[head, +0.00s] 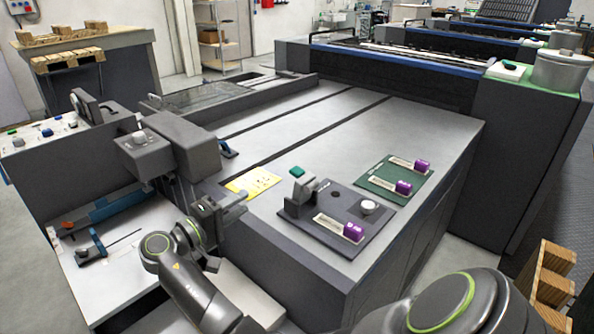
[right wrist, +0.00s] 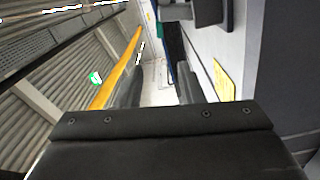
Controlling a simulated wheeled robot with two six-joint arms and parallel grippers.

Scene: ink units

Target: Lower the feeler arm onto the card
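A dark plate (head: 300,226) lies on the grey press top. On its left side stands a small dark bracket with a raised grey arm piece capped in green (head: 298,171), which looks like the feeler arm. A pale card strip (head: 331,227) with a purple block (head: 353,231) at its end lies on the plate's front part, apart from the arm. A round pale knob (head: 367,207) sits nearby. My right gripper (head: 238,204) is left of the plate, by the press edge. Its fingers show apart and empty in the right wrist view (right wrist: 158,88). My left gripper is not in view.
A green mat (head: 400,192) right of the plate holds two more strips with purple blocks. A yellow sheet (head: 252,182) lies behind my right gripper. A dark grey machine head (head: 182,143) stands left. The press top behind the plate is clear.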

